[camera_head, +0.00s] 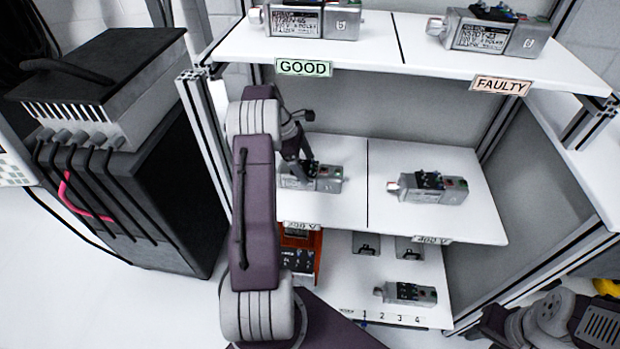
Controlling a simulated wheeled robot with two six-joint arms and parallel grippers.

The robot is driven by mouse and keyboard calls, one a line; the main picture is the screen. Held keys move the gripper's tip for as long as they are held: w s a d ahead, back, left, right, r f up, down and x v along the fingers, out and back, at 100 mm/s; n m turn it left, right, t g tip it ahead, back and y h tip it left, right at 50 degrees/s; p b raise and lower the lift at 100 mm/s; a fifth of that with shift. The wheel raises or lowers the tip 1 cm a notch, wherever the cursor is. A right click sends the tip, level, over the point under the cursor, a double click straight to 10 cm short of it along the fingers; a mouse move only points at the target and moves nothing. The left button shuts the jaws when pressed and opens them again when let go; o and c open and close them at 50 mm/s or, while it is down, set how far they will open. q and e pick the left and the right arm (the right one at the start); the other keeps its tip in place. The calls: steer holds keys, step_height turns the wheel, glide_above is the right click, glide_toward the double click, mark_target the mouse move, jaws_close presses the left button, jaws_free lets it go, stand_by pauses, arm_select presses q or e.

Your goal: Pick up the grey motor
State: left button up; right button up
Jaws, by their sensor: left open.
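Several similar grey motors with dark labels stand on the shelves. One grey motor (327,184) lies on the left half of the middle shelf, its left part hidden by my left gripper. My left gripper (299,172) is open and reaches down over that motor's left end; I cannot tell whether it touches. Another motor (430,187) lies on the right half of this shelf. A motor (313,21) stands on the top shelf above the GOOD label, and one (487,34) above the FAULTY label. A smaller-looking motor (408,293) lies on the bottom shelf. My right gripper is not clearly visible.
The middle shelf (460,220) has a black dividing line and a voltage label on each half. The top shelf (375,50) overhangs it. A red-framed device (301,252) sits on the lower level. A black cabinet (165,190) stands left of the rack.

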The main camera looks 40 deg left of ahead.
mark_target(307, 167)
arm_select(q)
steer(key=x, duration=0.2)
steer(key=b+x, duration=0.1)
steer(key=x, duration=0.1)
steer(key=shift+s+b, duration=0.2)
steer(key=shift+b, duration=0.1)
steer(key=shift+w+d+f, duration=0.1)
steer(key=shift+f, duration=0.25)
steer(key=shift+r, duration=0.15)
jaws_close()
steer(key=shift+r, duration=0.2)
